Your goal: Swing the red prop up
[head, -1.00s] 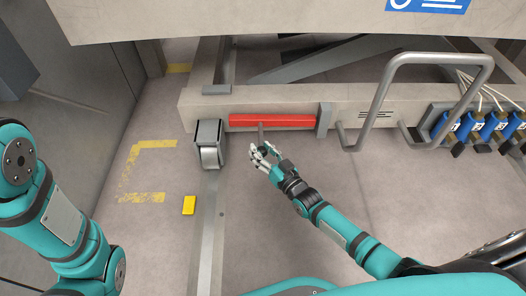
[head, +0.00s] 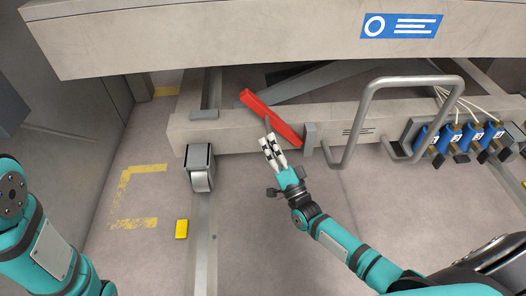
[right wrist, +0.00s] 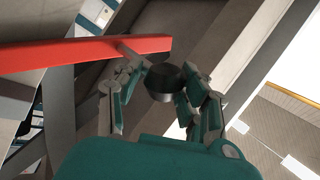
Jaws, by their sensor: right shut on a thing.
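The red prop (head: 267,114) is a bar on the grey beam (head: 345,122). It is tilted, with its left end raised above the beam and its right end low beside a grey bracket (head: 310,138). My right gripper (head: 270,146) is at the front of the prop. In the right wrist view the red prop (right wrist: 75,53) crosses the upper left, and a grey pin runs from it towards a dark round knob (right wrist: 163,84). The right gripper (right wrist: 165,75) is shut on this knob. My left arm shows at the left edge, but its gripper is out of the picture.
A thick pale panel (head: 200,42) with a blue sign (head: 401,26) hangs above the beam. A bent grey handle (head: 368,100) and blue valves (head: 425,137) are to the right. A grey pedal-like block (head: 199,167) and a yellow block (head: 181,229) are lower left.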

